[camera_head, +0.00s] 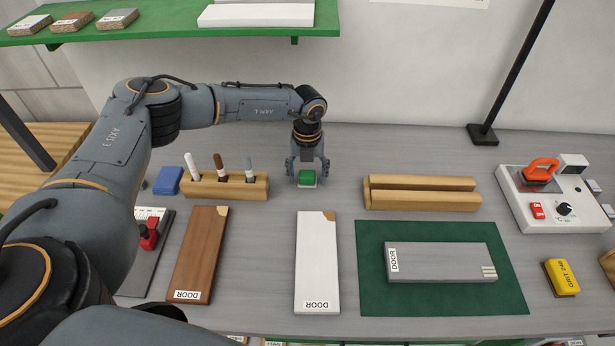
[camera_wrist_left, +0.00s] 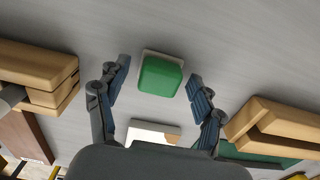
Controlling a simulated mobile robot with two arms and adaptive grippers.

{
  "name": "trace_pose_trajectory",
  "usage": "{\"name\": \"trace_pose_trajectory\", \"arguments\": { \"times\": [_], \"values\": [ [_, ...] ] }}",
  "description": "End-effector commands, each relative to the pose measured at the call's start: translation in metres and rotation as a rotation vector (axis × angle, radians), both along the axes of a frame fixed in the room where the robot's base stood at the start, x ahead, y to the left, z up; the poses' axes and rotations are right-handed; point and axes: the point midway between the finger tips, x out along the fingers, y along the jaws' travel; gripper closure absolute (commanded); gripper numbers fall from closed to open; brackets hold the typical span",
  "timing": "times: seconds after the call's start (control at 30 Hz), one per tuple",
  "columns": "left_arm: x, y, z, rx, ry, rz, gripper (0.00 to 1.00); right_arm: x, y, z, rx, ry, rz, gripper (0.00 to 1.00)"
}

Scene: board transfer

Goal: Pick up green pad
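The green pad (camera_head: 306,176) is a small block on a thin white base on the grey table, between the wooden marker holder and the long wooden rack. It also shows in the left wrist view (camera_wrist_left: 160,76), ahead of the fingers. My left gripper (camera_head: 307,170) is over the pad, pointing down, with a finger on each side. In the left wrist view my left gripper (camera_wrist_left: 157,88) is open, with clear gaps between the fingers and the pad. My right gripper is not in view.
The marker holder (camera_head: 226,190) is left of the pad, and the wooden rack (camera_head: 422,200) is right of it. A white DOOR board (camera_head: 317,265) lies in front. A brown board (camera_head: 200,255) and a green mat (camera_head: 372,285) with a grey board (camera_head: 440,262) flank it.

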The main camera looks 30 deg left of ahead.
Motion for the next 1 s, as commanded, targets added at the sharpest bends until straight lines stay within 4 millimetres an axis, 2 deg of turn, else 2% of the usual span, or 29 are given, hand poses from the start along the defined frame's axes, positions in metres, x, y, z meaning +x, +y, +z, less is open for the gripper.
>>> {"name": "trace_pose_trajectory", "arguments": {
  "times": [0.03, 0.23, 0.67, 0.87, 1.0],
  "values": [
    [0.000, 0.000, 0.000, 0.000, 0.000, 0.000, 0.44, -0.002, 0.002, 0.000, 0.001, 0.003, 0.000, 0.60],
    [0.000, 0.000, 0.000, 0.000, 0.000, 0.000, 0.85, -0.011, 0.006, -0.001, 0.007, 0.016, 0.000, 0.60],
    [0.000, 0.000, 0.006, -0.001, 0.000, 0.000, 0.86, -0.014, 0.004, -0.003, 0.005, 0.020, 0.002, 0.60],
    [0.001, 0.000, 0.031, -0.001, -0.003, -0.001, 0.86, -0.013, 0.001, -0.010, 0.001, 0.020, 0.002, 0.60],
    [-0.019, 0.000, 0.051, -0.001, -0.003, -0.002, 0.86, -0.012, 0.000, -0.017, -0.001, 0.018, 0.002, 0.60]
  ]
}}
